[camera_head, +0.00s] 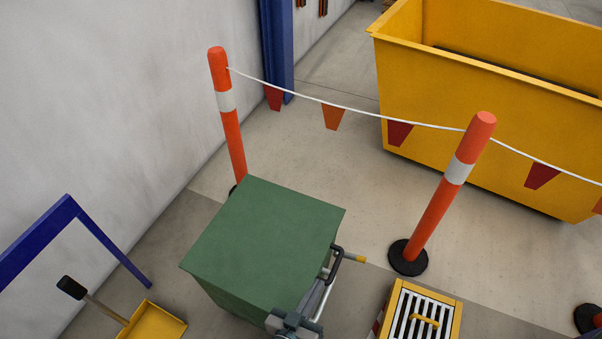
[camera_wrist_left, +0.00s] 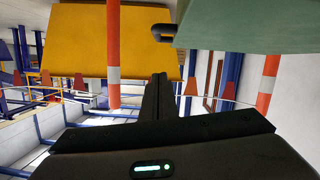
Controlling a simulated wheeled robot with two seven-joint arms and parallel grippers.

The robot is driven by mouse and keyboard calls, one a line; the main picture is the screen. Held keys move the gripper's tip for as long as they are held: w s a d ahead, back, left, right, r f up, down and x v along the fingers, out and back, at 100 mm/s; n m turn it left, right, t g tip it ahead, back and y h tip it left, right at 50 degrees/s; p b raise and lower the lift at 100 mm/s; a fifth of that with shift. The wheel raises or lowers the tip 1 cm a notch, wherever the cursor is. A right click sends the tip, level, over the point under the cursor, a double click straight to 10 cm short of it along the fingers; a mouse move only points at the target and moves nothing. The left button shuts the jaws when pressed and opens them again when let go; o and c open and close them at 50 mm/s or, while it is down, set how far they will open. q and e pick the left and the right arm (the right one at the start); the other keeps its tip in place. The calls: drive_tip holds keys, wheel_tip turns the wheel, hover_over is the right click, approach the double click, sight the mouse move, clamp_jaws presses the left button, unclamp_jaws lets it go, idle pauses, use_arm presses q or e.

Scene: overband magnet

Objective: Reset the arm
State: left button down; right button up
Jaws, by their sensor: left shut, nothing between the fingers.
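My left gripper (camera_wrist_left: 161,80) shows in the left wrist view as dark fingers, closed together with nothing between them. A green box-shaped cabinet (camera_head: 265,240) stands in the lower middle of the head view. Part of its green surface (camera_wrist_left: 255,22) fills the top right of the left wrist view, with a dark handle (camera_wrist_left: 165,30) beside it. The gripper is apart from this handle in the picture. In the head view, grey metal parts (camera_head: 293,323) sit at the cabinet's lower right; I cannot tell which are mine. My right gripper is not in view.
Orange posts (camera_head: 445,200) carry a flagged rope (camera_head: 350,107) behind the cabinet. A yellow skip (camera_head: 490,140) stands beyond it. A yellow-framed grate (camera_head: 420,315) is at bottom right. A yellow scoop (camera_head: 155,322) and blue frame (camera_head: 40,240) are at left. Bare floor (camera_head: 320,170) lies between.

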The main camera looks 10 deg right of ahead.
use_arm(q)
drive_tip(key=s+a+n+g+y, duration=0.15)
drive_tip(key=a+g+y, duration=0.25)
drive_tip(key=a, duration=1.1)
drive_tip(key=s+a+r+n+g+y, duration=0.1)
drive_tip(key=s+a+r+g+y, duration=0.15)
drive_tip(key=s+a, duration=0.45)
drive_tip(key=s+a+r+n+g+y, duration=0.1)
drive_tip(key=s+a+r+g+y, duration=0.15)
drive_tip(key=s+a, duration=0.55)
drive_tip(key=w+d+f+t, duration=0.1)
drive_tip(key=w+f, duration=0.1)
drive_tip(key=f, duration=1.4)
drive_tip(key=w+d+f+t+h, duration=0.1)
drive_tip(key=w+f, duration=0.1)
drive_tip(key=f, duration=1.5)
drive_tip(key=shift+w+d+f+m+t, duration=0.2)
drive_tip(key=shift+w+f+m+t, duration=0.1)
drive_tip(key=shift+m+t, duration=0.15)
